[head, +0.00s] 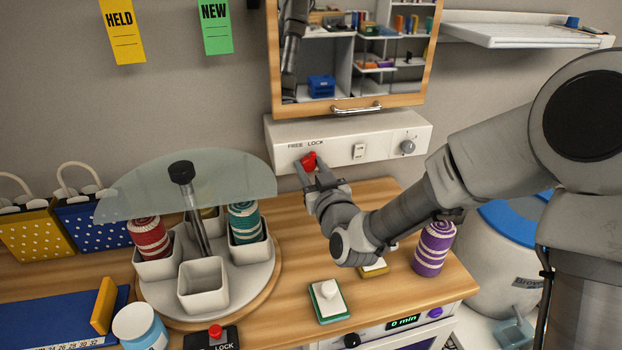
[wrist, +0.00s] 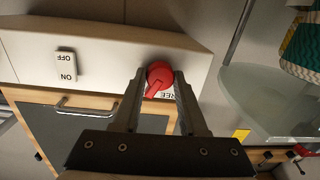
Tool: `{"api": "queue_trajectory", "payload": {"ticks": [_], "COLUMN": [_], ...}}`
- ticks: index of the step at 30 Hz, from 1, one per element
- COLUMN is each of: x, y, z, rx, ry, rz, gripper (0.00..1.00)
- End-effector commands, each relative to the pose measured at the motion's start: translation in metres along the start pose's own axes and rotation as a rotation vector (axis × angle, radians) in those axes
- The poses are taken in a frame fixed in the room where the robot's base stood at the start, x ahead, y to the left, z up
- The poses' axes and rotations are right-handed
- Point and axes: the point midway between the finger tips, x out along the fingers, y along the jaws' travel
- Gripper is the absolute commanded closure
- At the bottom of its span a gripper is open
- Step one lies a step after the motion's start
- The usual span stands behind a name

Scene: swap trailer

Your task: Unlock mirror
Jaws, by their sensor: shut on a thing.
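The mirror (head: 356,58) is a wood-framed cabinet door on the wall with a metal handle along its lower edge. Below it, a white panel (head: 282,133) carries a red lock knob (head: 309,159) under the words FREE and LOCK. My gripper (head: 314,175) is at the knob, its fingers on either side and shut on it. In the wrist view, the red knob (wrist: 159,74) sits between the fingertips of my gripper (wrist: 158,80). Its raised bar points down and slightly left, beside the partly covered word FREE; LOCK is hidden there.
The panel also has an ON/OFF switch (head: 359,152) and a grey dial (head: 407,147). On the counter below stand a carousel (head: 270,277) of cups under a glass shield (head: 187,190), a purple striped spool (head: 433,248) and a second red LOCK button (head: 215,331).

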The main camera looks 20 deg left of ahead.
Motion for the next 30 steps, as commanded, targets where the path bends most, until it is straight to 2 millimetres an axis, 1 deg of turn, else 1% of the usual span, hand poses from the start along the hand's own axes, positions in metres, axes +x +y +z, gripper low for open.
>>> {"api": "queue_trajectory", "payload": {"ticks": [1,4,21,30], "x": [0.0005,0.0005,0.0003,0.0005], "y": [-0.002,-0.0021,-0.0032,-0.0032], "z": [0.0044,0.0049,0.0045,0.0028], "rx": [-0.048,-0.143,-0.68,-0.925], "ry": [0.008,0.003,-0.022,-0.036], "rz": [-0.001,0.001,0.009,0.011], "gripper": [1.0,1.0,1.0,1.0]}}
